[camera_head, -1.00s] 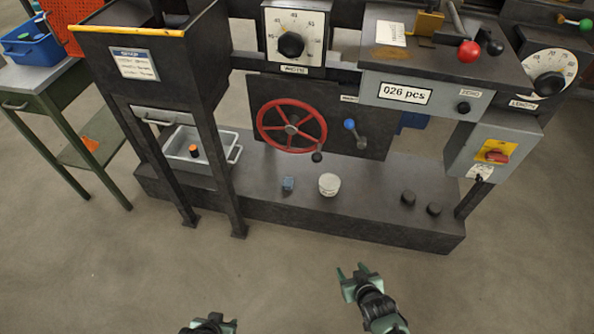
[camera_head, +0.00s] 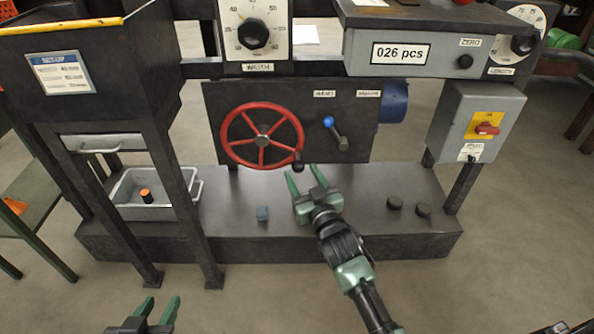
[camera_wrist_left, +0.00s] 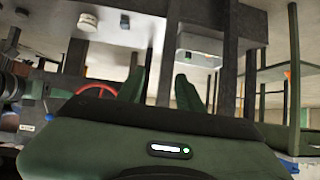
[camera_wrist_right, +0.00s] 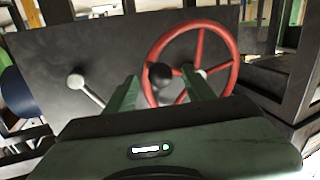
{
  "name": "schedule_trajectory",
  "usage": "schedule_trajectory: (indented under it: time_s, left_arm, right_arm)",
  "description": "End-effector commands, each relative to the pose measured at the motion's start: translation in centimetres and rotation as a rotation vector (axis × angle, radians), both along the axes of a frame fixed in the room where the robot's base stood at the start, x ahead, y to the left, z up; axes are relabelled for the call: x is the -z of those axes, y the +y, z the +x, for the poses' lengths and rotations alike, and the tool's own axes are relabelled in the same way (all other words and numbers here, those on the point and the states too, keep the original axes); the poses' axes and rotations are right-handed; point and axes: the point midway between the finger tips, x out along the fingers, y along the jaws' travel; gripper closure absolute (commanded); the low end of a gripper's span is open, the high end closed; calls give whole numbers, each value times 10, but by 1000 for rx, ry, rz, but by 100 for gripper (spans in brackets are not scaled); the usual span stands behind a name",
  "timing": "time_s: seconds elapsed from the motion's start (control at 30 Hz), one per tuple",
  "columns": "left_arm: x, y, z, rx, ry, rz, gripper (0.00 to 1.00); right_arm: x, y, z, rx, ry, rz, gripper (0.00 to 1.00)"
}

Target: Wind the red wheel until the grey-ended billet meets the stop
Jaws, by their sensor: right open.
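The red wheel (camera_head: 262,142) is mounted upright on the dark panel. Its black handle knob (camera_head: 298,166) sits at the lower right of the rim. My right gripper (camera_head: 305,175) is open and empty, just in front of and close to the knob. In the right wrist view the knob (camera_wrist_right: 160,75) appears between the spread fingers (camera_wrist_right: 162,92), with the wheel (camera_wrist_right: 230,60) behind; I see no grip on it. My left gripper (camera_head: 158,303) is open and empty, low in front of the base. I cannot make out the grey-ended billet or the stop.
A blue-knobbed lever (camera_head: 335,130) is right of the wheel. A switch box (camera_head: 478,122) stands at right. Floor in front is clear.

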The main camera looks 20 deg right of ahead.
Motion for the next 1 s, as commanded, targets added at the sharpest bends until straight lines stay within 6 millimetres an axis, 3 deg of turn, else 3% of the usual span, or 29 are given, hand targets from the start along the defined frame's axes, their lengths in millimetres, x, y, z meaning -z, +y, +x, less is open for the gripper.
schedule_trajectory:
  time_s: [0.3,0.67,0.87,1.0]
  left_arm:
    - [-35,-12,25,15,-214,-50,64]
    - [-42,-13,28,17,-246,-58,64]
    - [-42,-13,28,17,-245,-58,64]
    - [-42,-13,28,17,-245,-58,64]
  right_arm:
    - [1,1,33,-1,1,-2,46]
    - [1,1,37,-1,2,-1,46]
    - [1,1,37,-1,2,-1,96]
    - [1,2,37,-1,2,-1,100]
